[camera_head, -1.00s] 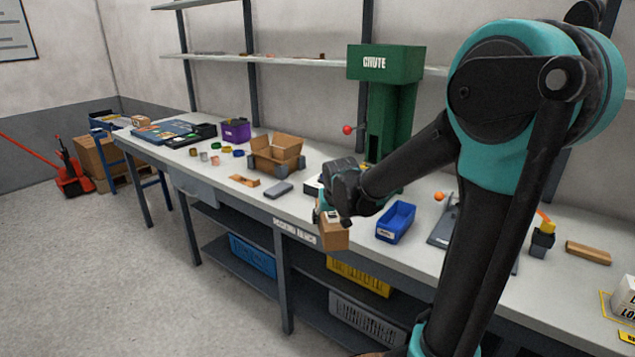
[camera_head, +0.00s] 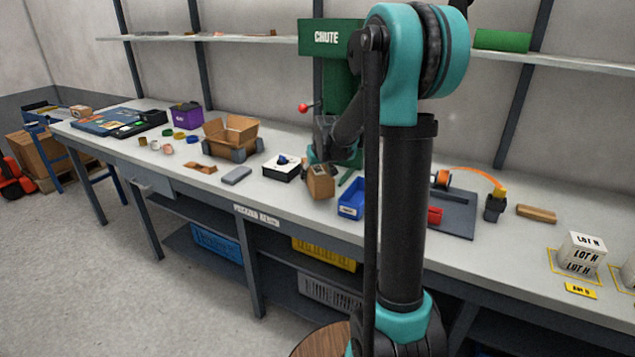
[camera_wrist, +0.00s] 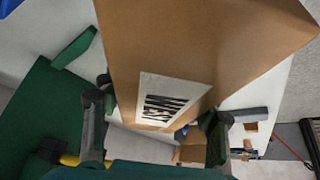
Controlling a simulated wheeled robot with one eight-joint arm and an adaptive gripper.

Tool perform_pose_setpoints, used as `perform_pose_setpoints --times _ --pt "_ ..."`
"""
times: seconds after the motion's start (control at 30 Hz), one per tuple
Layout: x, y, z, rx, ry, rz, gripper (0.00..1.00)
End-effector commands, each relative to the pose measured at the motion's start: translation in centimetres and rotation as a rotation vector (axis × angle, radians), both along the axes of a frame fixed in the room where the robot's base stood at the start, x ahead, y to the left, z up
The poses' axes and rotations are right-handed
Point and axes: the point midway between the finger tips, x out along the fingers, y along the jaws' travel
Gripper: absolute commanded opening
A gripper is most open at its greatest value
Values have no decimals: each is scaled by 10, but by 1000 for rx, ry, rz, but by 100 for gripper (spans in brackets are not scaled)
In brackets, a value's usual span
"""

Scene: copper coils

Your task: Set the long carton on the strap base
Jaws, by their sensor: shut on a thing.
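My gripper (camera_head: 322,160) is shut on the long carton (camera_head: 320,182), a brown cardboard box, and holds it over the bench just left of the blue bin. In the wrist view the carton (camera_wrist: 200,45) fills the upper middle, with a white printed label near the fingers. My gripper's dark fingers (camera_wrist: 155,130) are on either side of its lower part. The strap base appears to be the dark grey plate (camera_head: 458,220) with an orange strap arching to a dark post at right. My arm hides its left part. The carton is apart from it, to the left.
The blue bin (camera_head: 351,198) stands between the carton and the plate. A green chute (camera_head: 340,75) stands behind.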

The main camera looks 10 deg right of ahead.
Motion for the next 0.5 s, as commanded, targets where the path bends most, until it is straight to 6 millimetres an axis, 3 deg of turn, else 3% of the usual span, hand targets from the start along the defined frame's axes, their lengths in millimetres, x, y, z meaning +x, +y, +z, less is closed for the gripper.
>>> perform_pose_setpoints --times 0.2,0.4,0.5 --pt "14 -12 0 -1 0 -3 18" --pt "13 -10 -31 0 0 0 18" --pt "13 -10 -35 -1 0 0 18"
